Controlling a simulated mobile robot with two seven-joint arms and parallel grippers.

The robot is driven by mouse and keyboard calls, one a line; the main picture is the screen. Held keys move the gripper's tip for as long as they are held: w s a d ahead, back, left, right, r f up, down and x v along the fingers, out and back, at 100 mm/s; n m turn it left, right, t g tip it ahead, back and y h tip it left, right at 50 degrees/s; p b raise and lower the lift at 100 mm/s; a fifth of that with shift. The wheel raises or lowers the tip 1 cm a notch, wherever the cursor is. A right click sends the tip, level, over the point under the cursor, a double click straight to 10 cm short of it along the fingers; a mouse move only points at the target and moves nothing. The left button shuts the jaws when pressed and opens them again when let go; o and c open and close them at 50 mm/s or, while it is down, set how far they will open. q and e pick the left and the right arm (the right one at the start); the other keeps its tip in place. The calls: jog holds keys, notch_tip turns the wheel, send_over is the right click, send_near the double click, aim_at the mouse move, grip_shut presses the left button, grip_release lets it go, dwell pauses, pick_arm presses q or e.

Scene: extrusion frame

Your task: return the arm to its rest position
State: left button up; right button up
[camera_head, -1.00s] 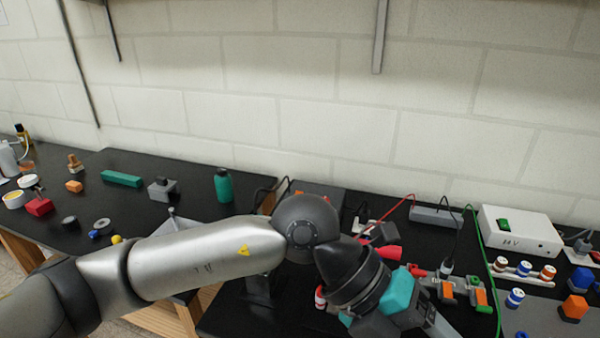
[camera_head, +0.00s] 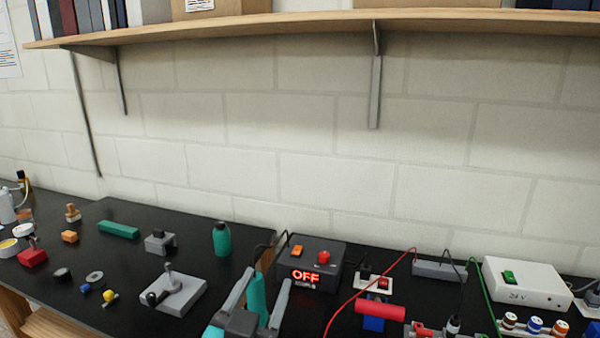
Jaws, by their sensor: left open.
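My left gripper (camera_head: 267,278) shows at the bottom edge, left of centre. Its two grey fingers are spread apart and point up and away over the dark bench. A teal upright piece (camera_head: 257,294) shows between the fingers; I cannot tell whether it is part of the gripper or a thing behind it. The rest of my left arm is below the picture. My right gripper is not in view.
A black box reading OFF (camera_head: 312,262) stands just beyond the fingers. A grey plate with a lever (camera_head: 188,294) lies to their left. A red cylinder (camera_head: 380,311) and a 24 V supply (camera_head: 527,285) are to the right. A wooden shelf (camera_head: 300,23) hangs above.

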pick_arm(q)
jog(key=s+a+f+n+g+y, duration=0.15)
jog(key=s+a+f+g, duration=0.25)
jog(key=f, duration=0.4)
jog(key=s+a+f+n+g+y, duration=0.1)
jog(key=s+a+f+g+y, duration=0.15)
jog(key=s+a+f, duration=0.4)
jog(key=s+f+g, duration=0.8)
jog(key=s+f, duration=0.1)
jog(key=s, duration=0.4)
notch_tip(320, 180, down, 24)
jog(key=b, duration=0.4)
jog(key=s+a+f+g+b, duration=0.2)
jog(key=s+a+f+b, duration=0.1)
jog(key=s+f, duration=1.3)
notch_tip(320, 180, down, 4)
jog(key=shift+s+r+h+b, duration=0.1)
jog(key=shift+s+h+b, duration=0.2)
jog(key=shift+b, duration=0.1)
jog(key=shift+m, duration=0.25)
